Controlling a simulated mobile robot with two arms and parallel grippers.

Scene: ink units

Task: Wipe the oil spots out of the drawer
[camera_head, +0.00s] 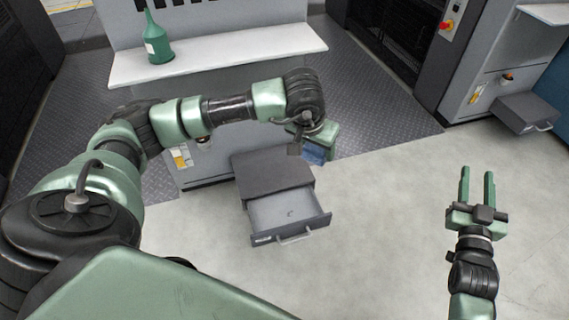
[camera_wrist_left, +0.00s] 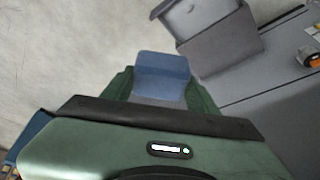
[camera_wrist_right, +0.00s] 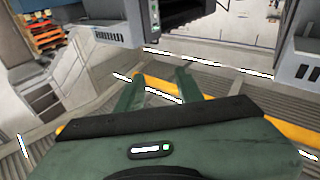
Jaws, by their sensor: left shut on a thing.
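The grey drawer (camera_head: 287,212) stands pulled out of its dark grey housing (camera_head: 270,175), with a small dark mark (camera_head: 291,213) on its pale floor. My left gripper (camera_head: 318,146) is beyond the housing, at its far right, away from the drawer opening. It is shut on a blue cloth (camera_head: 314,154), which also shows between the fingers in the left wrist view (camera_wrist_left: 162,68). The drawer (camera_wrist_left: 185,18) shows at the top of that view. My right gripper (camera_head: 478,188) is open and empty over the floor at the right, its fingers pointing away.
A green bottle (camera_head: 158,45) stands on a white shelf (camera_head: 220,55) at the back left. Another grey drawer unit (camera_head: 525,112) juts out at the right. The pale floor (camera_head: 390,210) between the drawer and my right gripper is clear.

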